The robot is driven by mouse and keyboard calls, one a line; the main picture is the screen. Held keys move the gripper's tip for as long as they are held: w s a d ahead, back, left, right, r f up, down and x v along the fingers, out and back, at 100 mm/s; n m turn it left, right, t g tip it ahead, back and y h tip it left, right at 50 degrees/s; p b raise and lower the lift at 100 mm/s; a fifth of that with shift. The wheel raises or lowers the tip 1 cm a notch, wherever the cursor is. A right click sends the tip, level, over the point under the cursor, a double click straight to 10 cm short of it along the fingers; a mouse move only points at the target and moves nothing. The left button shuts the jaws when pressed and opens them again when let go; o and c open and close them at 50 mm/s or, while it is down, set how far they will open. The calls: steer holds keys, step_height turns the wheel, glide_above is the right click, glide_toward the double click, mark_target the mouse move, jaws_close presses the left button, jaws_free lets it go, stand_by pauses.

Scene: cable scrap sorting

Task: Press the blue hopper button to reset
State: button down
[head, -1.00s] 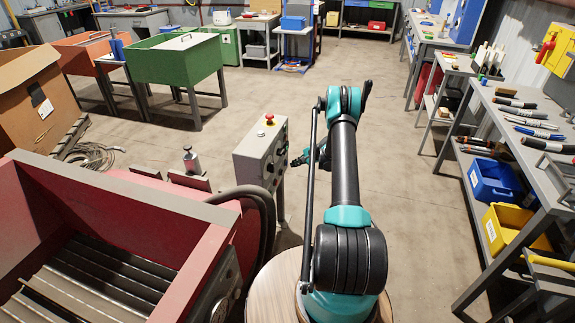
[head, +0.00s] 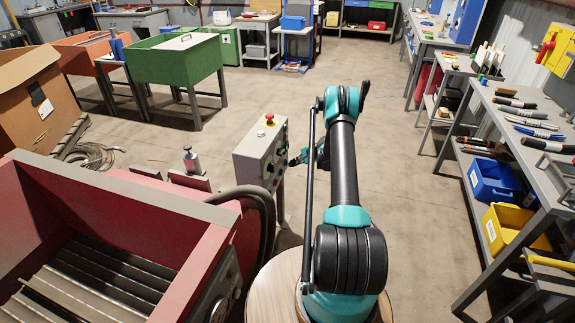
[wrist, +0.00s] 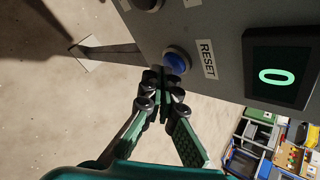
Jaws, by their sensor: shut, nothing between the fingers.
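A blue round button (wrist: 177,62) sits on a grey control panel (wrist: 222,30) in the wrist view, beside a label reading RESET (wrist: 208,59). My gripper (wrist: 165,75) is shut and empty, its fingertips close to the lower edge of the button. I cannot tell whether they touch it. In the head view the grey control box (head: 262,150) stands on a post, with a red knob on top. My gripper (head: 292,160) is at the right side of this box, partly hidden by my arm. The blue button cannot be made out there.
A black display (wrist: 283,72) with a green 0 is on the panel. A red hopper (head: 190,260) with metal slats stands left of the box. A workbench (head: 520,150) with tools runs along the right. The floor between is clear.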

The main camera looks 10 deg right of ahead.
steer(key=shift+w+a, duration=0.2)
steer(key=shift+a, duration=0.15)
stand_by(0.4)
steer(key=shift+d, duration=0.15)
steer(key=shift+s+d, duration=0.45)
steer(key=shift+d, duration=0.15)
steer(key=shift+d, duration=0.1)
steer(key=shift+s+d, duration=0.4)
steer(key=shift+d, duration=0.3)
steer(key=shift+s+d, duration=0.45)
steer(key=shift+d, duration=0.25)
steer(key=shift+s+d, duration=0.4)
steer(key=shift+d, duration=0.3)
steer(key=shift+r, duration=0.15)
